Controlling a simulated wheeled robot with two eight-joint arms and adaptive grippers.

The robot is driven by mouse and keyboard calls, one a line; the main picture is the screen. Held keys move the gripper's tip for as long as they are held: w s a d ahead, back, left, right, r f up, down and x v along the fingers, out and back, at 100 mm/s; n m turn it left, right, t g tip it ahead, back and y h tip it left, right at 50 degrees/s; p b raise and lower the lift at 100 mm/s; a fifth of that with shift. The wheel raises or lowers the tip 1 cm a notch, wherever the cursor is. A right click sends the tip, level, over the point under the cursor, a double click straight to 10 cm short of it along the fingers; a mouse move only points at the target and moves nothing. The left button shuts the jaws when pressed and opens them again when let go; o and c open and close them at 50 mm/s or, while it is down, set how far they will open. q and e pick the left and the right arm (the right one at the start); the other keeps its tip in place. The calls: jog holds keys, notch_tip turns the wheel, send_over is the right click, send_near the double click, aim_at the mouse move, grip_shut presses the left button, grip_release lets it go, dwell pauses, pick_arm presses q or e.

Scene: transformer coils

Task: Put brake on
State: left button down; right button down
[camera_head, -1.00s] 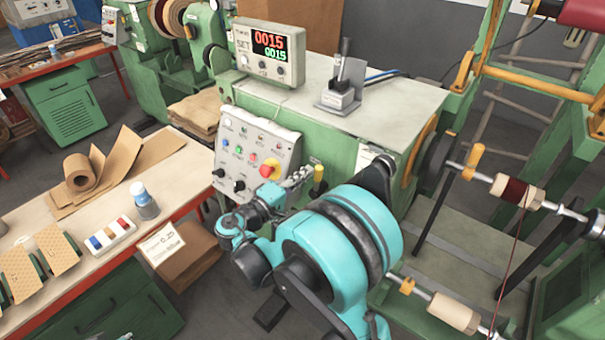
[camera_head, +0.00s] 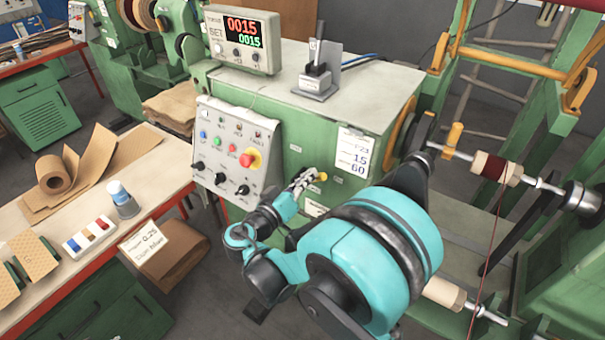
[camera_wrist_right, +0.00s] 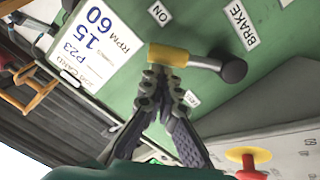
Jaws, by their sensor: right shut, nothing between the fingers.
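The brake lever (camera_wrist_right: 200,62) has a yellow grip, a thin metal rod and a dark round end on the green machine face. In the wrist view the BRAKE label (camera_wrist_right: 237,22) and ON label (camera_wrist_right: 159,13) lie above the lever. My right gripper (camera_head: 306,177) is shut and empty, right beside the yellow grip. In the wrist view its fingertips (camera_wrist_right: 160,80) overlap the lower edge of the grip; I cannot tell if they touch. My left gripper is not in view.
A control panel (camera_head: 237,155) with a red stop button (camera_head: 250,158) is left of my right gripper. A counter display (camera_head: 242,38) sits on top of the machine. A worktable (camera_head: 150,165) is at the left.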

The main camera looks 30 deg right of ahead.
jog(key=shift+s+d+f, duration=0.15)
jog(key=shift+s+f, duration=0.2)
jog(key=shift+f, duration=0.05)
jog(key=shift+s+b, duration=0.1)
jog(key=shift+b, duration=0.2)
jog(key=shift+f, duration=0.1)
